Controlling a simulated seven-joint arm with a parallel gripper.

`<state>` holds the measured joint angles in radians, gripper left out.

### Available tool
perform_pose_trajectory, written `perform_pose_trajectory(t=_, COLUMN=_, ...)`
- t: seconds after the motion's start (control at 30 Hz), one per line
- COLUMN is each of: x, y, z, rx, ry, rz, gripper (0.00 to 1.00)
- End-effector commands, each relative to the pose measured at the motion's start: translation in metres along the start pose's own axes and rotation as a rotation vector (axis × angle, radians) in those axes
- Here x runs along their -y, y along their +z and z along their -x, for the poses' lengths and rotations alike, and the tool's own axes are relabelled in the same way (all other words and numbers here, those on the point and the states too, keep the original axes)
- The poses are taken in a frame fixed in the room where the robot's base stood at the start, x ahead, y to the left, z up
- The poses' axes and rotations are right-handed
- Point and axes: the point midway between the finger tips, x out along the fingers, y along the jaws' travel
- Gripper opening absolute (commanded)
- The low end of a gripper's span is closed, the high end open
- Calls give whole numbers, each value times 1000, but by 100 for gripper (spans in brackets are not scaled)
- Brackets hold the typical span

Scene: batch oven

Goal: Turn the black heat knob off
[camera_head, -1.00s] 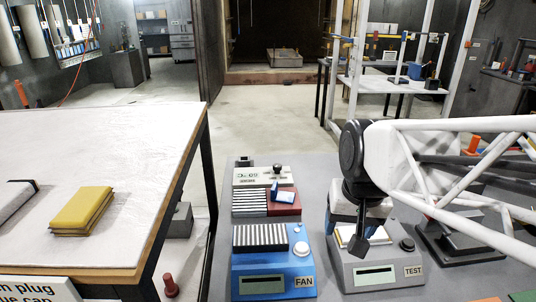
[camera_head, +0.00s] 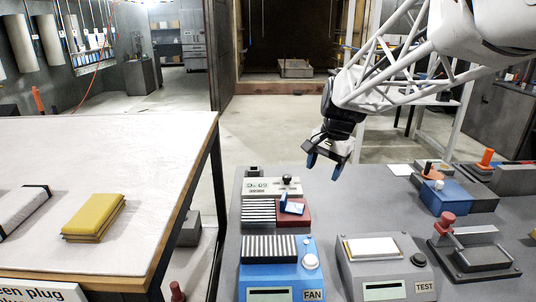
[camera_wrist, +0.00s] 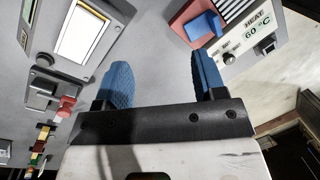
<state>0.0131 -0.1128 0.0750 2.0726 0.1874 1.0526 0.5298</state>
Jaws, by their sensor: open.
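The heat box (camera_head: 256,193) stands at the back left of the grey bench, with a small display and a black knob (camera_head: 287,181) on it. In the wrist view its panel reads HEAT (camera_wrist: 258,20) and 60 °C, with the black knob (camera_wrist: 230,47) at upper right. My gripper (camera_head: 325,166) is open and empty, with blue fingertips pointing down. It is above the bench, to the right of the knob and apart from it. In the wrist view the fingers (camera_wrist: 160,75) are spread, with the knob beyond the right finger.
A red block with a blue switch (camera_head: 292,208) is just in front of the heat box. The blue FAN box (camera_head: 275,282) and grey TEST box (camera_head: 408,262) stand nearer. A red-knobbed device (camera_head: 447,220) is at right. A white-topped table (camera_head: 120,140) is at left.

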Motion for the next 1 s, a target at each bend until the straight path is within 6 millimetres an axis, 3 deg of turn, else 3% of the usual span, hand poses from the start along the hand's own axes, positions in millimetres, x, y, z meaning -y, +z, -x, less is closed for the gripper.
perform_pose_trajectory(t=0.57, x=83, y=-106, z=-44, rx=107, ry=-12, rz=-274, gripper=64)
perform_pose_trajectory(t=1.0, x=139, y=-182, z=-97, rx=191, ry=-6, rz=-483, gripper=64)
